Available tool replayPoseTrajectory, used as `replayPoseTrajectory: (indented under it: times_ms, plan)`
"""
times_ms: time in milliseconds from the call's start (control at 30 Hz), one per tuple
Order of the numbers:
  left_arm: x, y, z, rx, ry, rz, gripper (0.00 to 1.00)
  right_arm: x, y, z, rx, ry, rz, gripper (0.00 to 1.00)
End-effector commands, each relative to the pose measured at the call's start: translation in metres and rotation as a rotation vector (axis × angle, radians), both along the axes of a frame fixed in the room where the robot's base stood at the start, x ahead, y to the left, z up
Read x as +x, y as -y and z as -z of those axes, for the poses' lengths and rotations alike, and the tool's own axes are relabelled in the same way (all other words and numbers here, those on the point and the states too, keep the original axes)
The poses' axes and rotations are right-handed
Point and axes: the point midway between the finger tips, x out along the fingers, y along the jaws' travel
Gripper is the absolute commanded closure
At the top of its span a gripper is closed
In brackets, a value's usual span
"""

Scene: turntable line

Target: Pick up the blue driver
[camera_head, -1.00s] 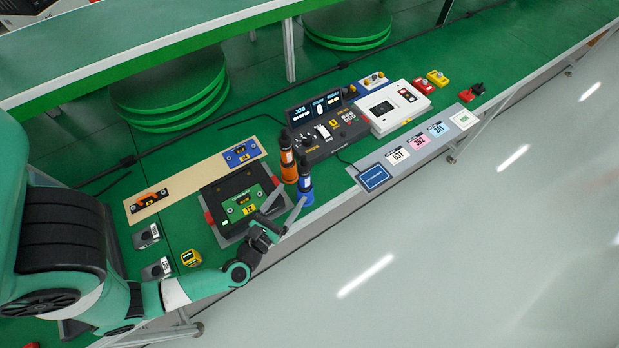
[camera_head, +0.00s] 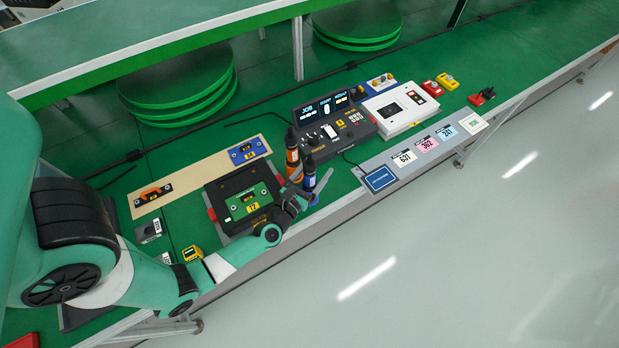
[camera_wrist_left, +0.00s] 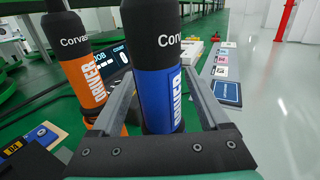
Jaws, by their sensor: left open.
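The blue driver (camera_head: 310,180) stands upright near the front edge of the green bench, in a blue base. In the left wrist view the blue driver (camera_wrist_left: 160,95) rises between the two fingers of my left gripper (camera_wrist_left: 160,105). In the head view my left gripper (camera_head: 308,188) is at the driver's body, fingers open on either side of it. Whether a finger touches it I cannot tell. The orange driver (camera_head: 292,155) stands upright just behind and left of it, and it also shows outside the left finger in the left wrist view (camera_wrist_left: 82,75).
A black tray (camera_head: 215,193) with a green board lies left of the drivers. A black control console (camera_head: 330,130) and a white box (camera_head: 400,110) stand to the right. A grey strip with coloured cards (camera_head: 405,175) runs along the front edge.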

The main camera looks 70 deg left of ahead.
Motion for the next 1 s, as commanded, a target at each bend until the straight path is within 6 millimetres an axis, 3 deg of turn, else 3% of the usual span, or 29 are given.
replayPoseTrajectory:
  times_ms: [67, 500, 1000]
  plan:
    - [0.0, 0.0003, -0.0001, 0.0, 0.0, 0.0, 0.21, 0.0, 0.0, -0.0001, 0.0, 0.0, 0.0, 0.5]
    - [-0.0002, 0.0005, -0.0002, 0.0, 0.0, 0.001, 1.0, 0.0, 0.0, -0.0001, 0.0, 0.0, 0.0, 0.5]
    - [0.0, 0.0004, -0.0055, 0.002, 0.002, 0.0, 1.0, 0.0, 0.0, -0.0035, 0.0, 0.0, 0.0, 0.5]
